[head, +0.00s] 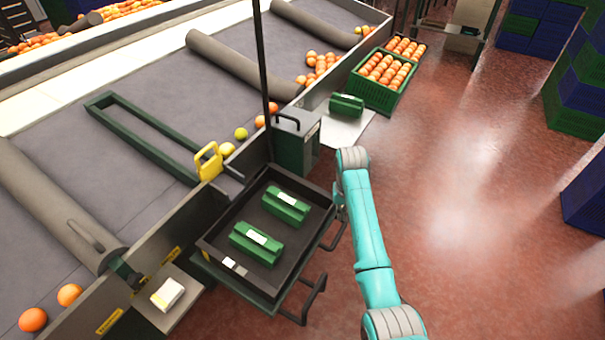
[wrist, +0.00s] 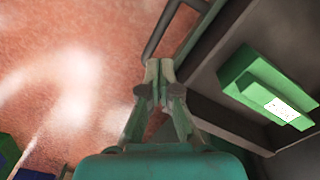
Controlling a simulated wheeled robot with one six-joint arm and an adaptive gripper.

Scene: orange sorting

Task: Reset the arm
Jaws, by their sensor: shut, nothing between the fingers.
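In the wrist view my gripper (wrist: 160,72) is shut with its fingertips together and nothing between them. It is above the floor, just left of the black tray (wrist: 215,122) and its handle bar. A green box with a white label (wrist: 265,88) lies in the tray, to the right of the fingers. In the head view my teal arm (head: 368,235) reaches up along the right side of the tray (head: 213,247). My gripper is mostly hidden behind the arm there. Two green labelled boxes (head: 256,243) (head: 286,205) lie in the tray.
A grey conveyor (head: 130,190) with scattered oranges (head: 33,320) runs along the left. A dark green post box (head: 296,142) stands behind the tray. Green crates of oranges (head: 375,90) stand at the back. Blue and green crates (head: 580,195) line the right. The reddish floor between is clear.

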